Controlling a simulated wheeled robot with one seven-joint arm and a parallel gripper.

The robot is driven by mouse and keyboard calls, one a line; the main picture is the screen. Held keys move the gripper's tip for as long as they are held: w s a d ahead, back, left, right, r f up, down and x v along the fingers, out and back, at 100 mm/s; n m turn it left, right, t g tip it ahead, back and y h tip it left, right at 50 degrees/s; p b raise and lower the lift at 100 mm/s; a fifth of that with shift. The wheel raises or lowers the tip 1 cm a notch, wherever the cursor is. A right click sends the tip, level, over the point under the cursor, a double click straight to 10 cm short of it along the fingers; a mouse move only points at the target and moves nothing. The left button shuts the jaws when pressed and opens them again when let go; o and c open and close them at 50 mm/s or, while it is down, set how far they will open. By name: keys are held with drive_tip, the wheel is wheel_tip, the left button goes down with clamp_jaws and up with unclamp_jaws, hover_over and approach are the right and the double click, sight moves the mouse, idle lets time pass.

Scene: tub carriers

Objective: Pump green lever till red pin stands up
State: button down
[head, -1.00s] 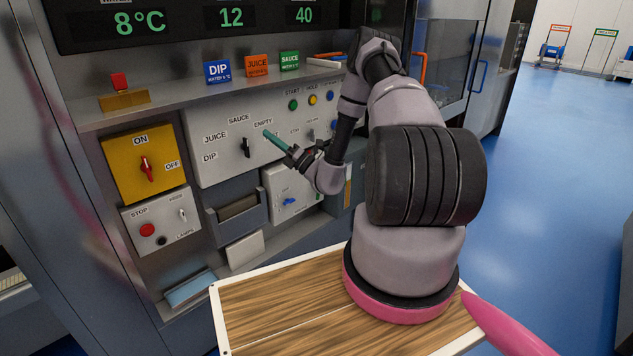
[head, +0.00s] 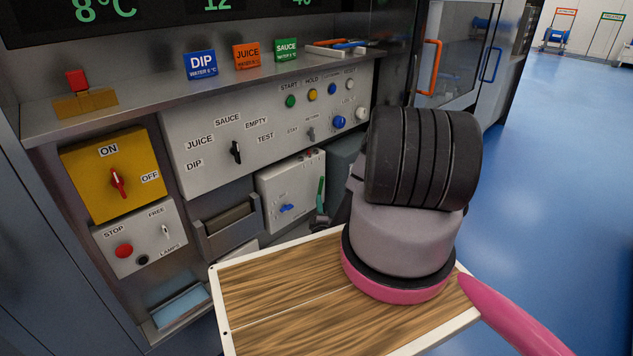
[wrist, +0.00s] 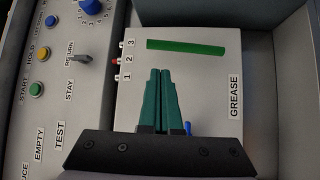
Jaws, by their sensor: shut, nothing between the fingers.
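The green lever (wrist: 185,47) lies along one side of the white grease box (wrist: 210,75) in the wrist view. The lever also shows as a green bar on the right of the box in the head view (head: 320,194). A small red pin (wrist: 114,61) sits at the box's edge beside the label 2, between two pale pins; how far it stands out is hard to tell. My gripper (wrist: 160,71) is shut and empty, its teal fingers over the box with the tips just short of the lever in the picture.
A blue lever (wrist: 188,128) is on the same box, partly hidden by my gripper. The selector panel (head: 260,130) with knobs and buttons stands above the box. A yellow ON/OFF switch (head: 112,176) is at left. A wood-topped tray (head: 270,295) lies in front.

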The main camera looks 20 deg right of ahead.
drive_tip(key=shift+w+r, duration=0.1)
drive_tip(key=shift+w, duration=0.05)
approach(317, 174)
drive_tip(key=x, duration=0.4)
drive_tip(key=shift+w+a, duration=0.15)
drive_tip(key=shift+a, duration=0.05)
drive_tip(key=shift+d, duration=0.1)
idle(0.4)
